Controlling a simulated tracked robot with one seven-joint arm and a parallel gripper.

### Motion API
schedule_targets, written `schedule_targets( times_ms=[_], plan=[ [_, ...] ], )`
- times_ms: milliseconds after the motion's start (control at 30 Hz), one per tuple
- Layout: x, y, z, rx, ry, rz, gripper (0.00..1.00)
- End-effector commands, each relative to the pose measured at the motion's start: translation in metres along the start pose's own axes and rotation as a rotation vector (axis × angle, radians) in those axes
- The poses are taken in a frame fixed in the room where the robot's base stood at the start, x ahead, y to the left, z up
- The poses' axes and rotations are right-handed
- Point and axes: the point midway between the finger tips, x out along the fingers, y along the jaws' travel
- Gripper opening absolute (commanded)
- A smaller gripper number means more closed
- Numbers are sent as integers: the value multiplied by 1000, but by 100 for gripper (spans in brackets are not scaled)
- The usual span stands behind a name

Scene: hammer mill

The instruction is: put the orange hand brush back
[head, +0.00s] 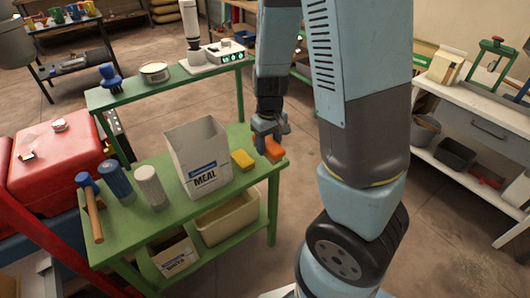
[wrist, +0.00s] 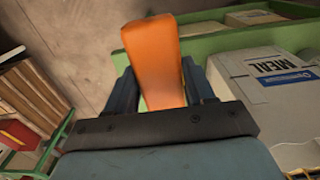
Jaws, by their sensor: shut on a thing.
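The orange hand brush (head: 274,150) is at the right end of the green bench (head: 230,205) in the head view. My gripper (head: 270,136) is above it, pointing down, shut on it. In the wrist view the orange brush (wrist: 155,60) stands out between the two dark fingers (wrist: 163,95). I cannot tell whether the brush touches the bench top. Its bristles are not visible.
A yellow block (head: 242,160) lies just left of the brush, beside an open white MEAL box (head: 205,170). A raised green shelf (head: 170,84) runs behind.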

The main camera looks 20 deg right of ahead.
Motion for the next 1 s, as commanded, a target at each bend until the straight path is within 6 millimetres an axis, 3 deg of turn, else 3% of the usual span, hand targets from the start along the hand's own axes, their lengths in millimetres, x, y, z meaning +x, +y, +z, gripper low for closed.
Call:
schedule_targets(
  times_ms=[167, 667, 1000],
  plan=[
    [5, 5, -8, 1, -7, 3, 29],
    [43, 41, -82, 0, -7, 3, 29],
    [85, 55, -112, -1, -7, 2, 29]
  ],
)
